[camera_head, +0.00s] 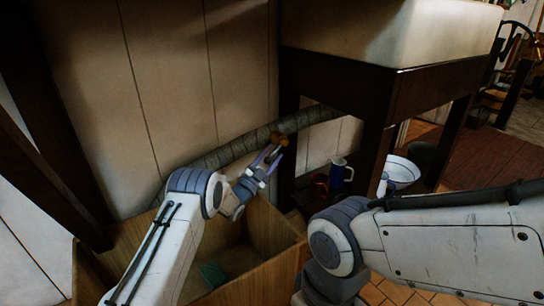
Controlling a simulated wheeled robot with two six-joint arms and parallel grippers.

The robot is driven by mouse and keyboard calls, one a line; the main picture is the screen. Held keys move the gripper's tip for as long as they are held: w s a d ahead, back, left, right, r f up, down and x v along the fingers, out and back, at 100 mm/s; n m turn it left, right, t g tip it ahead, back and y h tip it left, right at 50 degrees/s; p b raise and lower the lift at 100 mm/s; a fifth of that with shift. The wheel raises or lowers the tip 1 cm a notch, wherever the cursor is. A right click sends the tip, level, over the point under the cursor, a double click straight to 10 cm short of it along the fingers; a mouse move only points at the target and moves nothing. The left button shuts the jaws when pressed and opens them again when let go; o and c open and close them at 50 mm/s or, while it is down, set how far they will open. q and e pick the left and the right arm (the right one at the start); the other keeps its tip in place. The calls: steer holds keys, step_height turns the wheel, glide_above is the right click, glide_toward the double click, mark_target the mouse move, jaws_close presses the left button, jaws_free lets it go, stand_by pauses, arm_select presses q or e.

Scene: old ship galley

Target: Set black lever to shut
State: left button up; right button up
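A brass-coloured fitting (279,138), apparently a valve, sits on a thick grey pipe (225,153) that runs along the wall. I cannot make out a black lever on it; it may be hidden by my gripper or too dark and small to tell. My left gripper (272,157) is just below and in front of the fitting, its two fingers apart and pointing up at it. I cannot tell whether they touch it. Of my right arm only the links show, at the lower right; its gripper is out of view.
An open wooden box (265,276) with a green item (213,274) stands below my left arm. A dark wooden stand (388,97) carries a white basin (390,30). Beneath are a blue-and-white jug (340,175) and a white bowl (402,171).

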arm_select(q)
steer(key=shift+s, duration=0.15)
steer(key=p+v, duration=0.5)
steer(key=v, duration=0.5)
steer(key=shift+a+f, duration=0.1)
